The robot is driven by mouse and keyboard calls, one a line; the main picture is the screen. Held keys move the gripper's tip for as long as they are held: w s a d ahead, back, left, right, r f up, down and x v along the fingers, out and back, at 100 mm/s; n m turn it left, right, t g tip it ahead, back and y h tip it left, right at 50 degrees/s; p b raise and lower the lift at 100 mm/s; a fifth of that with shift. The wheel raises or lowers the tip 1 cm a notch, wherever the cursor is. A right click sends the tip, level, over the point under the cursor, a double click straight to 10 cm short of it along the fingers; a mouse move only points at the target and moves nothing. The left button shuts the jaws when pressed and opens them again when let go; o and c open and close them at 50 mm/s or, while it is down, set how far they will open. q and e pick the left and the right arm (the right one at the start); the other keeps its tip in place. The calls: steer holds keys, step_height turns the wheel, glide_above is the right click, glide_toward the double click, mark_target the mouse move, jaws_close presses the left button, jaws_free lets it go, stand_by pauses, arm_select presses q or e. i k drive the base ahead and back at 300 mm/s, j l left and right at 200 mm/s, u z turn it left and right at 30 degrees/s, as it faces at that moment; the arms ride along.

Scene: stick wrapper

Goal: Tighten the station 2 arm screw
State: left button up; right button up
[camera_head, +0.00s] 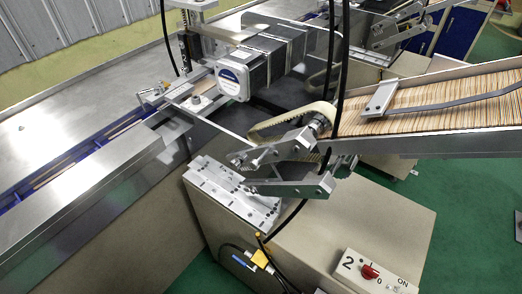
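The station 2 machine fills the middle of the head view. Its metal arm (290,183) is a set of slanted silver links beside a tan belt (290,122), at the lower end of the stick chute. Small screw-like heads show on the links, one at the arm's left end (258,160). I cannot tell which one is the arm screw or whether it is loose. A ridged metal block (232,192) sits under the arm. Neither of my grippers is in view.
A control box (375,272) marked 2 with a red knob (370,271) sits on the beige cabinet (360,225). A motor (245,75) stands behind the arm. Black cables hang in front. The chute (440,105) full of sticks extends right. A steel conveyor (90,190) runs left.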

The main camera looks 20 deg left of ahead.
mark_target(235, 164)
steer(key=k+l+z, duration=0.1)
steer(key=z, duration=0.25)
steer(key=k+l+z, duration=0.1)
steer(key=z, duration=0.2)
steer(key=u, duration=1.45)
